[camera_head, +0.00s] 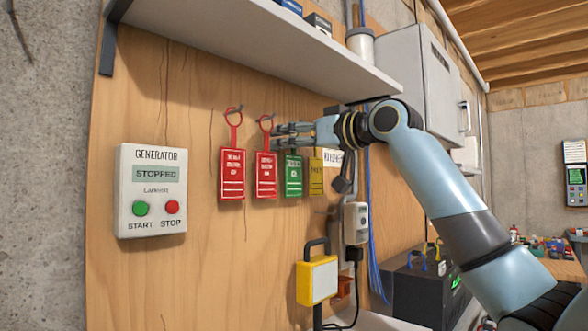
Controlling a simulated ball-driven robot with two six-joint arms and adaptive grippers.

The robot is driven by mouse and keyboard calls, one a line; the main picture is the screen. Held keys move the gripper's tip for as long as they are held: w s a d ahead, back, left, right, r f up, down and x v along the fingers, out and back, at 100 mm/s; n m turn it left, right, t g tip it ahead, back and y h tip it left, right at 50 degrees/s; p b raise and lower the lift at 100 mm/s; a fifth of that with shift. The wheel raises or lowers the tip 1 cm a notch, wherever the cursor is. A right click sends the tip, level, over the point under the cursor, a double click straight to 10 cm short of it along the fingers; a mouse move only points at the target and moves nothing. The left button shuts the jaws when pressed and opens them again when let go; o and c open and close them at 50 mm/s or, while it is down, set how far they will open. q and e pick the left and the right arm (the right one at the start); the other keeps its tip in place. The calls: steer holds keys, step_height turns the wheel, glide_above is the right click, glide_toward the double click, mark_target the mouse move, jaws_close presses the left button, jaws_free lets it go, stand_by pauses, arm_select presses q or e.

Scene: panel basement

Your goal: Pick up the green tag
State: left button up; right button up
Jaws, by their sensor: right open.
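The green tag (293,176) hangs on the wooden panel, between a red tag (266,174) on its left and a yellow tag (316,177) on its right. My right gripper (279,135) is open and reaches in from the right, in front of the upper part of the green tag. Its fingers point left towards the hook of the nearer red tag. The gripper hides the green tag's loop and hook. I cannot tell whether the fingers touch any tag. My left gripper is not in view.
Another red tag (232,174) hangs further left, beside the generator control box (151,191). A shelf (252,45) juts out above the tags. A yellow work light (317,280), a grey socket box (356,223) and blue cables (376,255) are below and right of them.

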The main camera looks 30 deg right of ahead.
steer(key=c, duration=1.1)
jaws_close()
steer(key=shift+r, duration=0.1)
steer(key=shift+r+b, duration=0.3)
steer(key=shift+r, duration=0.35)
steer(key=b+v, duration=1.1)
steer(key=v, duration=0.7)
steer(key=shift+b, duration=0.4)
